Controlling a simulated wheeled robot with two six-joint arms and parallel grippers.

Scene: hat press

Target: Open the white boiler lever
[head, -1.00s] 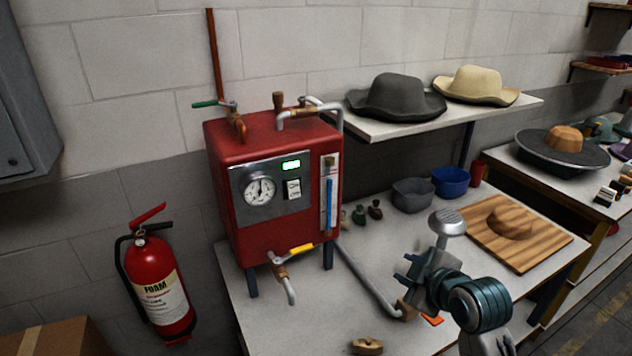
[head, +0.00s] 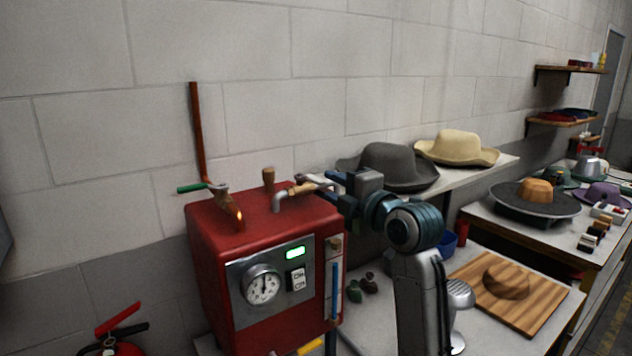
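The red boiler (head: 215,260) stands at the lower middle of the head view, with a gauge and a green-lit display on its front. A brass valve with a pale lever (head: 318,180) sits on the pipe at the boiler's top right; this looks like the white lever. My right gripper (head: 332,186) is at that lever's right end, its blue fingers beside or around it. The fingers partly hide the lever, and I cannot tell whether they grip it. My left gripper is not in view.
A green lever (head: 193,188) is at the boiler's top left, and a yellow lever (head: 310,346) is low in front. A dark hat (head: 385,165) and a straw hat (head: 456,147) lie on the shelf behind my arm. A wooden board (head: 530,305) lies on the table to the right.

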